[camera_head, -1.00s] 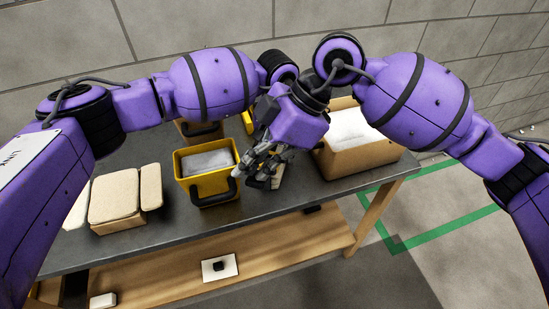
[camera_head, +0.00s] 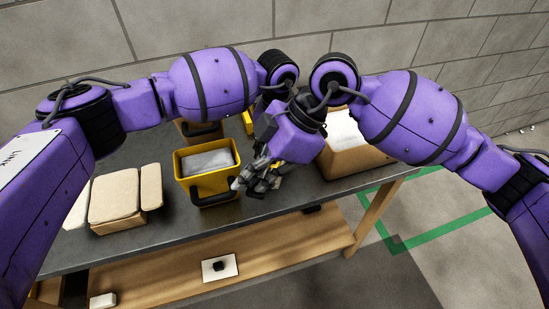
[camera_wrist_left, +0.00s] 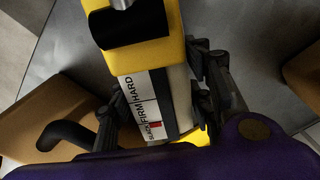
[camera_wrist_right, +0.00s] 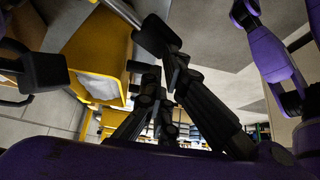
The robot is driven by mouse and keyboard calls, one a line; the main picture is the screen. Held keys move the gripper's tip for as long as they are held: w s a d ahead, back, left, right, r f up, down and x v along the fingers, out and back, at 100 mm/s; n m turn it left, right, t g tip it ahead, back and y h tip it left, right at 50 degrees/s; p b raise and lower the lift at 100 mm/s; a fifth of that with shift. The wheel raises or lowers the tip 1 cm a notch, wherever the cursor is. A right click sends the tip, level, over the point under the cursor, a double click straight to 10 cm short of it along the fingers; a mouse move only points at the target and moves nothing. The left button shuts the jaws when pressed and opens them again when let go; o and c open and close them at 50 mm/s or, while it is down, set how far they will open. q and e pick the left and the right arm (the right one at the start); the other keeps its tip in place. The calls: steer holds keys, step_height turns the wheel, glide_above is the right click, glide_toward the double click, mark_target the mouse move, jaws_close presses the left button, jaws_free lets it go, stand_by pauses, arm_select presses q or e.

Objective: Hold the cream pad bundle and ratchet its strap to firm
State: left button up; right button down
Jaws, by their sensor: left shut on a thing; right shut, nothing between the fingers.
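The strapped bundle shows best in the left wrist view as a yellow body (camera_wrist_left: 152,62) with a cream-grey side (camera_wrist_left: 179,95). Its white scale (camera_wrist_left: 143,105) reads FIRM and HARD, with a partly covered lower word. A red mark (camera_wrist_left: 156,125) sits near the lower end, below FIRM. A black handle with a metal end (camera_wrist_left: 128,25) lies across the top. My left gripper (camera_wrist_left: 160,95) is shut on the bundle; in the head view it is mostly hidden. My right gripper (camera_head: 243,182) is shut and empty, close beside the bundle; contact is unclear.
A yellow bin (camera_head: 208,187) with grey contents stands left of my right gripper. A cardboard box (camera_head: 352,161) with white contents stands right. A wooden shelf (camera_head: 180,279) runs below.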

steer(key=shift+w+d+r, duration=0.15)
steer(key=shift+w+r, duration=0.2)
steer(key=shift+r, duration=0.45)
steer(key=shift+w+d+r, duration=0.15)
steer(key=shift+w+r, duration=0.15)
steer(key=shift+r, duration=1.2)
steer(key=shift+w, duration=0.1)
steer(key=shift+f, duration=0.15)
